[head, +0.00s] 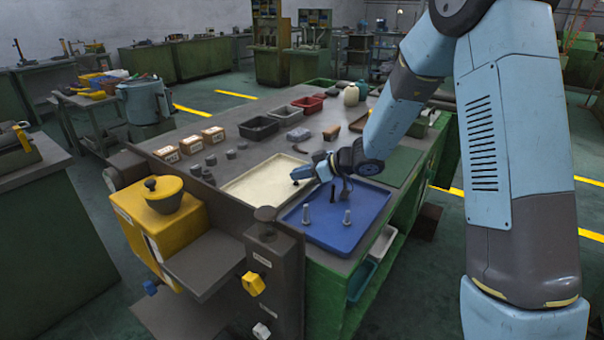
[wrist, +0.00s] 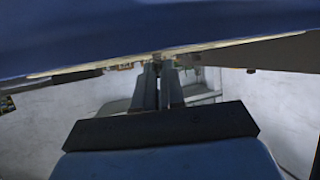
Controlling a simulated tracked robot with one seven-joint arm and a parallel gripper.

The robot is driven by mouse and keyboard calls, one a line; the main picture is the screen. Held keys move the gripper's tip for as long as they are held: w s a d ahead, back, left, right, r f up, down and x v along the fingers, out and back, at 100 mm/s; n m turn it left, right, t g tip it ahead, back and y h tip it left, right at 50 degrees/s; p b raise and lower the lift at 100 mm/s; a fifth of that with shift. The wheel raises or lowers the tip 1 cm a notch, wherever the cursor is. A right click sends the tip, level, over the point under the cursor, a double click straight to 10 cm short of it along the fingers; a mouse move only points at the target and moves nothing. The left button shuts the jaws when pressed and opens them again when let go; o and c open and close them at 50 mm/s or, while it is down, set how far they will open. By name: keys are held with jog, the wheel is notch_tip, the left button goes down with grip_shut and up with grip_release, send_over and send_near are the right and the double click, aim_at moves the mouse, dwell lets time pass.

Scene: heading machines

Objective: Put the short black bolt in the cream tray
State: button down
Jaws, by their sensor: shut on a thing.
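My gripper (head: 301,173) reaches left, almost level, over the right part of the cream tray (head: 250,187). It is shut on the short black bolt (head: 296,181), whose dark end shows just below the fingertips. I cannot tell whether the bolt touches the tray floor. In the wrist view my fingers (wrist: 162,75) are close together, and the bolt cannot be made out there. The cream tray looks otherwise empty.
The blue tray (head: 318,238) lies beside the cream one, under my wrist. Small grey parts (head: 210,160) and labelled boxes (head: 213,136) stand behind the cream tray.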

jog(key=c, duration=1.2)
grip_release()
jog(key=v, duration=1.2)
jog(key=shift+r, duration=0.1)
jog(key=s+d+r+m+g+h, duration=0.1)
jog(key=s+d+r+m+h, duration=0.15)
jog(key=s+r, duration=0.35)
jog(key=s+d+r+m+g+h, duration=0.1)
jog(key=s+d+r+m+h, duration=0.15)
jog(key=s, duration=0.65)
jog(key=s+d+r+m+t+h, duration=0.1)
jog(key=s+d+r+m+h, duration=0.1)
jog(key=s+d+m, duration=0.1)
jog(key=s+d+r+m+t+h, duration=0.1)
jog(key=s+d+r+m+h, duration=0.1)
jog(key=s+d, duration=0.4)
jog(key=s+d+r+m+t+h, duration=0.2)
jog(key=s+d+m+h, duration=0.1)
jog(key=s+d+m, duration=0.2)
jog(key=shift+s+d+r, duration=0.2)
jog(key=shift+d+r, duration=0.05)
jog(key=shift+d, duration=0.15)
